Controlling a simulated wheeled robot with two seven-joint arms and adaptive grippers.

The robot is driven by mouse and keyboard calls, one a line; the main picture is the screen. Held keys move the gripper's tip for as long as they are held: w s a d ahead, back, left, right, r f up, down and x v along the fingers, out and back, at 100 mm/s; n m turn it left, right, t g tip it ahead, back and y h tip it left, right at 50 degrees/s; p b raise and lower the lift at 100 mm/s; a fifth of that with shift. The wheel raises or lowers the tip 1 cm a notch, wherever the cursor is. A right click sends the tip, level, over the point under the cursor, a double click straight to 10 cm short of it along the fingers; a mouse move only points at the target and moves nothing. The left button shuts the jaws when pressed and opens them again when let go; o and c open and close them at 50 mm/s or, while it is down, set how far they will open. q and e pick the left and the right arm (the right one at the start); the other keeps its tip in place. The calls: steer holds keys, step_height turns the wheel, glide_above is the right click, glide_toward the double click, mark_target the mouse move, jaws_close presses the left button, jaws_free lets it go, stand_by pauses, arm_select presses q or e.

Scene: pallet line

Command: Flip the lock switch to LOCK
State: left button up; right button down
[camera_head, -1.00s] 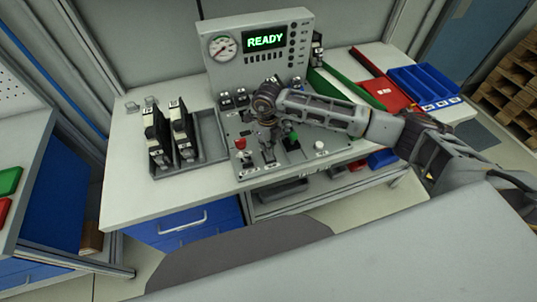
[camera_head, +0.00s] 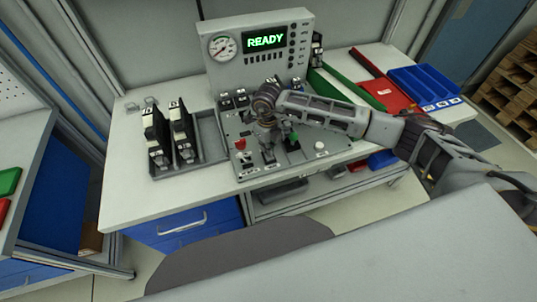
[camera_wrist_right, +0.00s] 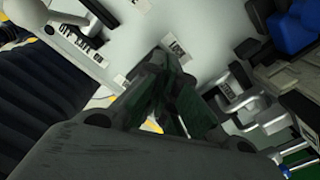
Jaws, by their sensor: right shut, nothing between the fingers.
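The grey control panel (camera_head: 290,163) lies on the bench and carries several switches, levers and knobs. My right gripper (camera_head: 266,140) reaches over it from the right and points down among the controls. It is shut and empty. In the right wrist view its dark fingertips (camera_wrist_right: 172,70) are close together above the pale panel, with metal levers (camera_wrist_right: 236,98) to their right. A small switch lever (camera_head: 268,157) stands just below the fingers in the head view. Contact is also unclear.
A red knob (camera_head: 240,144), a green-topped lever (camera_head: 292,140) and a white knob (camera_head: 320,147) are close to the gripper. A grey tray (camera_head: 211,137) with black units is on the left.

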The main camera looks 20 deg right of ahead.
steer(key=shift+r+p, duration=1.45)
steer(key=shift+r, duration=1.95)
